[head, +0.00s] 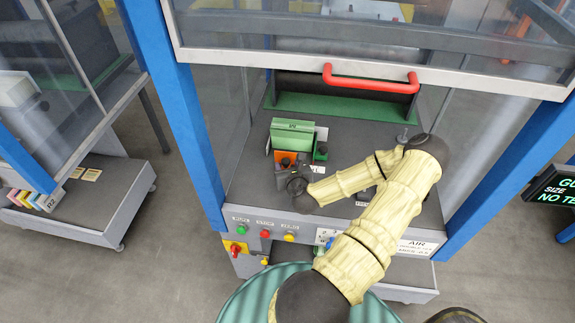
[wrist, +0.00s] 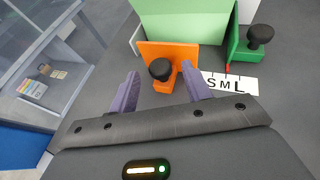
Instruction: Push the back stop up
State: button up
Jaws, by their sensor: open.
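An orange upright plate on a foot with a black knob (wrist: 183,53) stands in front of a light green block (wrist: 190,20); it also shows in the head view (head: 284,157). A dark green bracket with a black knob (wrist: 243,46) stands to its right, also in the head view (head: 320,153). No label shows which one is the back stop. My gripper (wrist: 160,82) is open, its purple fingers on either side of the orange plate's knob; I cannot tell whether they touch it. In the head view my gripper (head: 292,177) partly hides the orange plate.
A white S M L scale (wrist: 230,82) lies by the bracket, with a red pointer near the M. A raised guard with a red handle (head: 370,80) hangs above. Blue posts (head: 190,120) flank the grey deck (head: 245,180). Coloured buttons (head: 265,234) line its front edge.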

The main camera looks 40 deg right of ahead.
jog(key=shift+w+d+f, duration=0.25)
jog(key=shift+w, duration=0.35)
grip_shut()
